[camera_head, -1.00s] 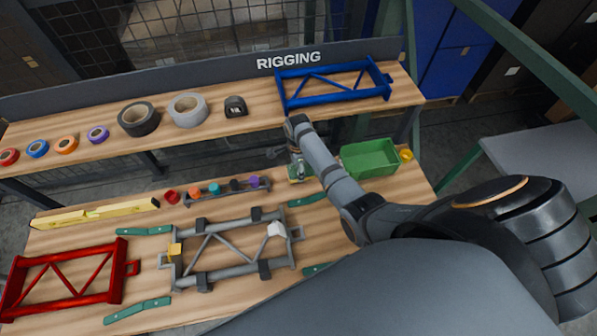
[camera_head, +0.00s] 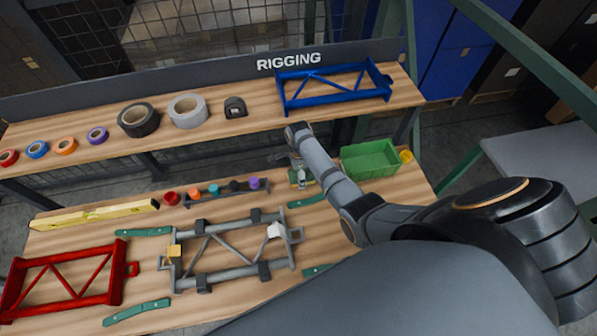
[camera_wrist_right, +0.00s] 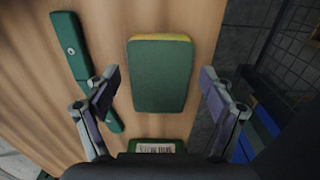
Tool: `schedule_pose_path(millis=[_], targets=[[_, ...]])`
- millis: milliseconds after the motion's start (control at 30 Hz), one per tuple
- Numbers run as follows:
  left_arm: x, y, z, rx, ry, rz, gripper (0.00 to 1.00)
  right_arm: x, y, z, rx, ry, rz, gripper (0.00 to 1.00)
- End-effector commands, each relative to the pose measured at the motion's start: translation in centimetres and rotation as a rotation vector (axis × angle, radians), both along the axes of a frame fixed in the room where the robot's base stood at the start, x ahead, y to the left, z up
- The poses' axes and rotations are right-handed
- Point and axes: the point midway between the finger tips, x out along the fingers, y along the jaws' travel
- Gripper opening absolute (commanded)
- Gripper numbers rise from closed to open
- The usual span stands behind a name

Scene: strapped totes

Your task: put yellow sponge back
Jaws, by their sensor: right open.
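A sponge with a broad dark green face and a thin yellow edge (camera_wrist_right: 158,75) lies on the wooden bench in the right wrist view. My right gripper (camera_wrist_right: 160,82) is open, with one finger on each side of the sponge and a gap to both. I see no contact. In the head view the right gripper (camera_head: 299,172) is low over the bench, left of the green bin, and the sponge is mostly hidden there. My left gripper is not in view.
A green bin (camera_head: 370,160), a grey frame (camera_head: 230,278) and several coloured pieces stand nearby. The upper shelf (camera_head: 205,135) is behind.

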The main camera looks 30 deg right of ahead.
Motion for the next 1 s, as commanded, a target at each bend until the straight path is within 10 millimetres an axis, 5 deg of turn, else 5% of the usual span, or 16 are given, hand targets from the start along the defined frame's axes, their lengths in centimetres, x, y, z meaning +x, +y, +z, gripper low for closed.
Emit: schedule_pose_path(millis=[600,1000], targets=[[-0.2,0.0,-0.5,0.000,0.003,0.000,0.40,0.1,-0.1,11.3,0.000,-0.002,0.000,0.82],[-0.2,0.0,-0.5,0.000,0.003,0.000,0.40,0.1,0.0,12.3,0.000,0.000,0.000,0.82]])
